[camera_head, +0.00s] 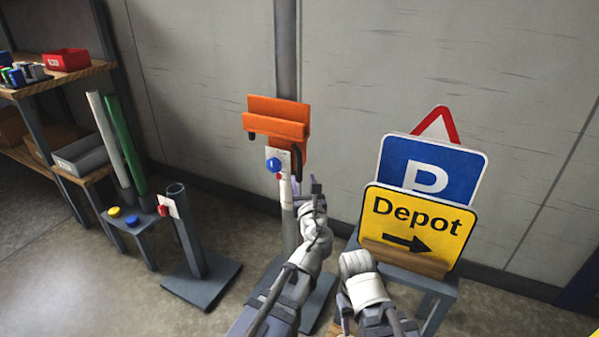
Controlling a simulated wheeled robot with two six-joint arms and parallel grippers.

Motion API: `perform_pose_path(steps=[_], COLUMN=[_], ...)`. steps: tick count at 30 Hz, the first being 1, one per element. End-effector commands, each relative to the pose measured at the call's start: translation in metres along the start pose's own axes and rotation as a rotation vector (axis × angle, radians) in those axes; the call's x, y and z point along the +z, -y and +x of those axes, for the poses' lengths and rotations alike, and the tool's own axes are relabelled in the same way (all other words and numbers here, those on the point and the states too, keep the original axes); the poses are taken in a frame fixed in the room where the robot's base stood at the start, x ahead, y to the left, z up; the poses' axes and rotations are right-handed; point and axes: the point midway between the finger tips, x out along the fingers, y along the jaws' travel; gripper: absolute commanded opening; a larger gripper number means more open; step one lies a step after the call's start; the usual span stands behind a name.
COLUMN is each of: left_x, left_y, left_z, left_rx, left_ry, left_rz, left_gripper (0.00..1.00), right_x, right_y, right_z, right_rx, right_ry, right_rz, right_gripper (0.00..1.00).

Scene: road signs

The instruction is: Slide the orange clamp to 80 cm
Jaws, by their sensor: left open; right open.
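The orange clamp (278,122) sits around a grey upright post (286,50), at the upper middle of the head view. A pale plate with a blue knob (273,165) and a small red part (279,176) are just below its wide front. A pale strip (288,215) runs down the post under it; its markings are too small to read. My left gripper (314,188) is open, just right of the post and below the clamp, apparently holding nothing. My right gripper (352,262) is lower right, in front of the sign stand; its fingertips are hard to make out.
A yellow Depot sign (440,222), a blue P sign (425,158) and a red-edged triangle sign (442,122) stand on the right. A short grey post (188,235) on a base plate stands left. Shelves with a red bin (66,60) are far left.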

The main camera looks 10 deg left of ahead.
Motion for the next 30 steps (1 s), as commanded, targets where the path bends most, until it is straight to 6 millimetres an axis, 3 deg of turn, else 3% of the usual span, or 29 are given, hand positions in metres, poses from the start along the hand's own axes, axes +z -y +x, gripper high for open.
perform_pose_path(steps=[5,18,27,30], left_x=[0.000,0.000,0.000,0.000], left_y=[0.001,0.001,0.000,0.000], left_z=[0.013,0.074,0.077,0.077], left_rx=[0.002,0.003,0.001,0.001], left_ry=[-0.001,-0.001,-0.001,-0.001], left_rz=[-0.003,-0.005,-0.005,-0.005], left_gripper=[0.52,0.52,0.52,0.42], right_x=[0.000,0.000,0.000,0.000], right_y=[0.000,0.000,0.000,0.000], right_z=[0.000,0.000,0.000,0.000], right_rx=[0.000,0.000,0.000,0.000], right_ry=[0.000,0.000,0.000,0.000], right_rz=[0.000,0.000,0.000,0.000], right_gripper=[0.50,0.50,0.50,0.50])
